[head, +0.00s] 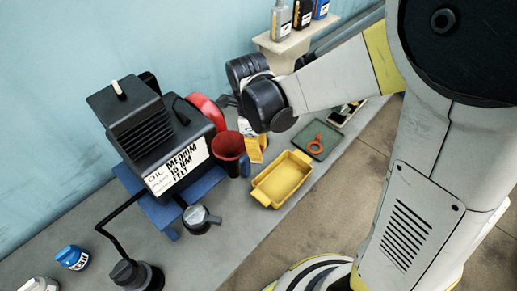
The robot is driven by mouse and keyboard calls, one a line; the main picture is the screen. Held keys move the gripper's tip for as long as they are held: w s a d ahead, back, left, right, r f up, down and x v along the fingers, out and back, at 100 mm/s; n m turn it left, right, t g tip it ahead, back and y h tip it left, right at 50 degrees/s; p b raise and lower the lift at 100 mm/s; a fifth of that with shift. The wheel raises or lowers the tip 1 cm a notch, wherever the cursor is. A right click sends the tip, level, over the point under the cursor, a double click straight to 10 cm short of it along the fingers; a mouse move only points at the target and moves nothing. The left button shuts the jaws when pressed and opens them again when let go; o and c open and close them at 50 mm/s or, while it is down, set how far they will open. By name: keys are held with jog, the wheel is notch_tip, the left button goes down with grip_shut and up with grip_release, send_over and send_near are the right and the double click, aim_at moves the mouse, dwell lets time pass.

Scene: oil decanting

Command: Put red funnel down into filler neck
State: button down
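A red, cup-shaped piece that looks like the red funnel (229,146) shows in the head view beside the right end of a black machine (160,125). Its wide open end faces up. I cannot tell if it stands on something or is held. My gripper (228,101) is just above and behind it, mostly hidden by my dark wrist, so its fingers and any grip are unclear. The machine has a white label and sits on a blue stand (165,212). I cannot make out the filler neck for certain.
A yellow tray (262,196) lies right of the funnel. A green tray (327,148) holds an orange ring-shaped piece (317,144). Bottles (281,20) stand on a raised shelf behind. A grey can (200,221), a dark pot (135,275) and a blue-capped jar (72,257) stand in front.

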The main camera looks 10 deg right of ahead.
jog(key=c, duration=1.2)
grip_release()
notch_tip(320, 180, up, 12)
jog(key=shift+w+a, duration=0.2)
jog(key=shift+a, duration=0.25)
jog(key=s+d+f+n+t+b, duration=0.3)
jog(key=f+n+b, duration=0.5)
jog(key=n, duration=0.3)
jog(key=s+d+f+n+t+b, duration=0.4)
jog(key=f+n+b, duration=0.4)
jog(key=n, duration=0.4)
jog(key=shift+s+d+f+t+y+b, duration=0.15)
jog(key=shift+s+d+t+y+b, duration=0.2)
jog(key=shift+s+d+b, duration=0.65)
